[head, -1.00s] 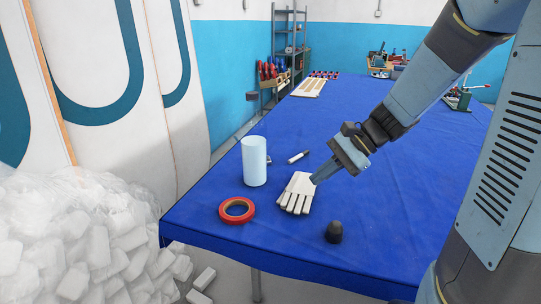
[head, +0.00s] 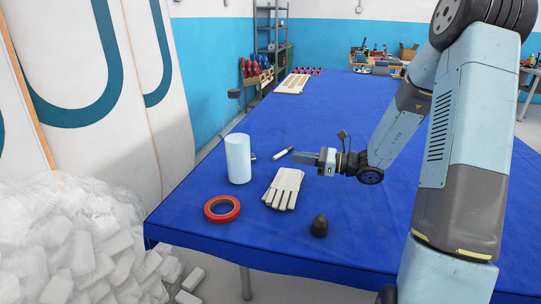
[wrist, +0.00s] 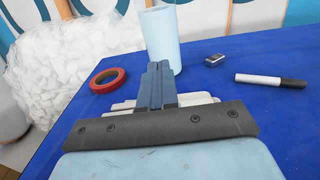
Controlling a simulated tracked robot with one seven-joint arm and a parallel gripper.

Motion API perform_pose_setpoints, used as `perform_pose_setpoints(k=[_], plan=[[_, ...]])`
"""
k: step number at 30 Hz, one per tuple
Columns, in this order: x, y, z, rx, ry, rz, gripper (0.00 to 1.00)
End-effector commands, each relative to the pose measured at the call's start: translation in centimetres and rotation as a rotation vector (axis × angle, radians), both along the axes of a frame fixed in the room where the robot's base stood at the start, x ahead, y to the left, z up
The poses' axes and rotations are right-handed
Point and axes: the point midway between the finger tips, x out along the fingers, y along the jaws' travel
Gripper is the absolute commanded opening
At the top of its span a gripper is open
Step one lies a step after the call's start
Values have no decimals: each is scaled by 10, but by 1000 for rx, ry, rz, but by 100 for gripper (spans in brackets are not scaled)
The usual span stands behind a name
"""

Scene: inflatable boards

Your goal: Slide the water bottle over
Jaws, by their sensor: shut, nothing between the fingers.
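The water bottle shows as a plain pale-blue cylinder (head: 238,159), upright near the left edge of the blue table. It also stands just past my fingertips in the wrist view (wrist: 163,40), its lower part partly covered by them. My gripper (head: 295,157) is shut and empty, level and low over the table, pointing left towards the cylinder. In the head view a clear gap separates the two. The closed fingers also show in the wrist view (wrist: 157,78).
A white glove (head: 284,188), red tape roll (head: 222,209) and dark rounded lump (head: 319,226) lie nearer. A marker (head: 283,153) lies between gripper and cylinder, slightly behind. A small grey block (wrist: 215,60) sits right of the cylinder.

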Motion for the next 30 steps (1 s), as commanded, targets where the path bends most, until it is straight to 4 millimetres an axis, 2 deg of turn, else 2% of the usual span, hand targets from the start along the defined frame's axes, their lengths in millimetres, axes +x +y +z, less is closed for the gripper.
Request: perform_pose_setpoints(k=[5, 19, 24, 30], plan=[[7, 22, 0, 1, 0, 4, 0], [34, 98, 0, -1, -1, 5, 0], [42, 117, 0, -2, -2, 4, 0], [45, 127, 0, -1, -1, 2, 0]])
